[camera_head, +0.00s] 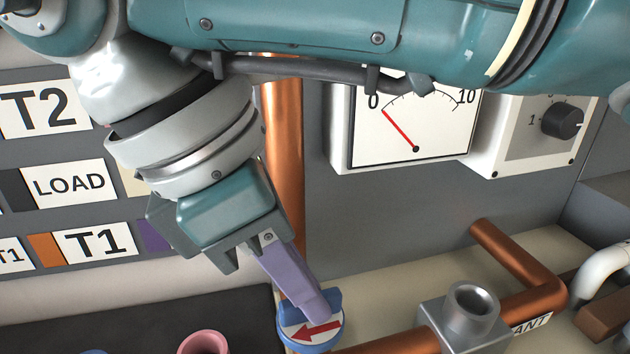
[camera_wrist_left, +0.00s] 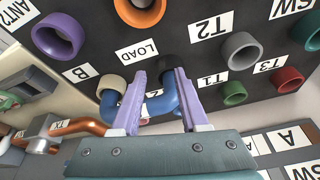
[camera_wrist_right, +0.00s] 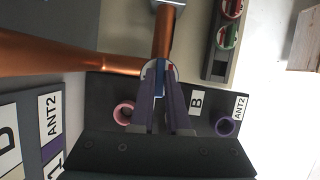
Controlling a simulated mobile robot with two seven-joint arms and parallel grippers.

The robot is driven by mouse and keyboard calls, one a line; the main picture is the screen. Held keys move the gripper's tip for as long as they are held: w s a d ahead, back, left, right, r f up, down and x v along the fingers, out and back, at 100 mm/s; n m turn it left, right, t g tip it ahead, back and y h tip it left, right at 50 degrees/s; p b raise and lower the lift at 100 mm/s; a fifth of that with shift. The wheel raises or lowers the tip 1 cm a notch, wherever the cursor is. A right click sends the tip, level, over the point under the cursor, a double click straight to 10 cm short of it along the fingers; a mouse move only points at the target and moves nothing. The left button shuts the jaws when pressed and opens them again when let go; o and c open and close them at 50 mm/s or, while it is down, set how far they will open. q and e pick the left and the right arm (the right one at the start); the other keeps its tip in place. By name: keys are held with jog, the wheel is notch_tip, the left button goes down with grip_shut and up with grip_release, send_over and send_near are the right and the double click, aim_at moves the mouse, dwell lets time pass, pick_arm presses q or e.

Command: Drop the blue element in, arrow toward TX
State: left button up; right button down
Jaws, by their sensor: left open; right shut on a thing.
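The blue element (camera_head: 325,302) is a round plug with a red arrow on its white top; in the head view the arrow points left, away from the ANT label (camera_head: 532,323). My right gripper (camera_head: 318,305) is shut on its raised blue grip. The element also shows between the fingers in the right wrist view (camera_wrist_right: 160,75). It is where the copper pipes appear to meet; its underside is hidden, so I cannot tell whether it is seated. My left gripper (camera_wrist_left: 155,100) is open, its fingers on either side of a blue U-shaped link (camera_wrist_left: 163,108) at the patch panel.
A metal block with a round open top (camera_head: 472,305) sits on the copper line to the right. A vertical copper pipe (camera_head: 285,150) passes behind the right gripper. A meter (camera_head: 415,120) and knob (camera_head: 562,121) are on the back wall. Red and green discs (camera_wrist_right: 228,35) sit in a rack.

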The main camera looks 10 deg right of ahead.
jog(key=shift+w+d+m, duration=0.15)
jog(key=shift+w+m, duration=0.1)
jog(key=shift+m, duration=0.05)
pick_arm(q)
jog(key=shift+w+r+p, duration=0.1)
jog(key=shift+r+p, duration=0.35)
jog(key=shift+p, duration=0.1)
pick_arm(e)
jog(key=shift+w+d+f, duration=0.15)
jog(key=shift+d+f, duration=0.45)
jog(key=shift+d, duration=2.3)
jog(key=shift+w+d+f, duration=0.2)
jog(key=shift+d+f, duration=0.45)
jog(key=shift+d, duration=2.25)
jog(key=shift+w+d+f, duration=0.15)
jog(key=shift+d+f, duration=0.45)
jog(key=shift+d, duration=2.3)
jog(key=c, duration=0.9)
grip_release()
